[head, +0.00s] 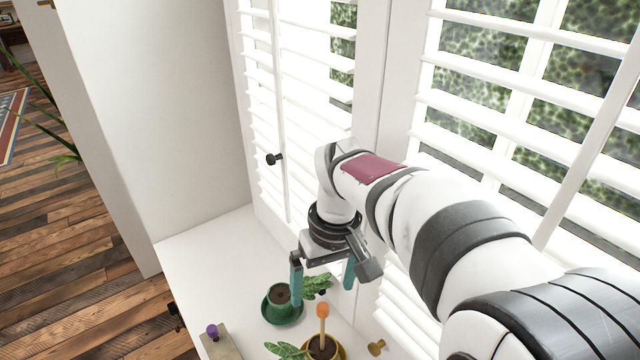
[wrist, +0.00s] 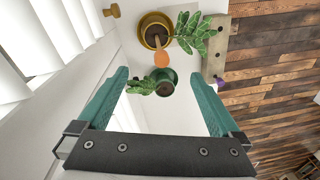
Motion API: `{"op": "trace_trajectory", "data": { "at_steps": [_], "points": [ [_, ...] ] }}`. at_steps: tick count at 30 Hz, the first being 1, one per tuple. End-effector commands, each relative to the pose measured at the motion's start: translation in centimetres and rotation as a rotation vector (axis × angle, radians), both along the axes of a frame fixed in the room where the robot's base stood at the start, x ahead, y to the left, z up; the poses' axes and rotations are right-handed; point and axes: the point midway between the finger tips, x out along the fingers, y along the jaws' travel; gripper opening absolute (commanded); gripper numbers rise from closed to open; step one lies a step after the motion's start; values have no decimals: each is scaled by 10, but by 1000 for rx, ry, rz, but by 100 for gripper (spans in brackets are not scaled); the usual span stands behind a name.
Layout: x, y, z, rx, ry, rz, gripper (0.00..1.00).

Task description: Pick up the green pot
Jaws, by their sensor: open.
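The green pot (head: 280,294) holds dark soil and a leafy plant, and stands on a green saucer (head: 284,318) on the white sill. In the wrist view the green pot (wrist: 166,88) shows between and beyond the fingertips, with leaves to its left. My gripper (head: 322,283) is open and empty, with teal fingers, and is above the sill near the pot. It also shows in the wrist view (wrist: 160,80). The left finger in the head view overlaps the pot's edge in the picture; I cannot tell whether they touch.
A yellow pot (head: 338,350) with a plant and an orange-topped wooden stick (head: 323,312) stands close by. A brass knob (head: 376,347) lies to its right, and a board with a purple knob (head: 212,331) to its left. White shutters (head: 270,120) rise behind the sill.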

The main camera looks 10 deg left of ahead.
Motion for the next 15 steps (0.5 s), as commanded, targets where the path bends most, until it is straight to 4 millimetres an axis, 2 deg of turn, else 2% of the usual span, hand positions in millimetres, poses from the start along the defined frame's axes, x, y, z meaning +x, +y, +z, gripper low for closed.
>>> {"op": "trace_trajectory", "data": {
  "at_steps": [1,3,6,8,11,15],
  "points": [
    [25,26,-12,-2,-21,117,100],
    [55,57,-26,-2,-61,266,100],
    [77,86,-40,-2,-100,395,100],
    [82,93,-47,-3,-110,427,100],
    [85,96,-69,-3,-110,436,100],
    [87,99,-110,-3,-109,433,100]
  ]
}}
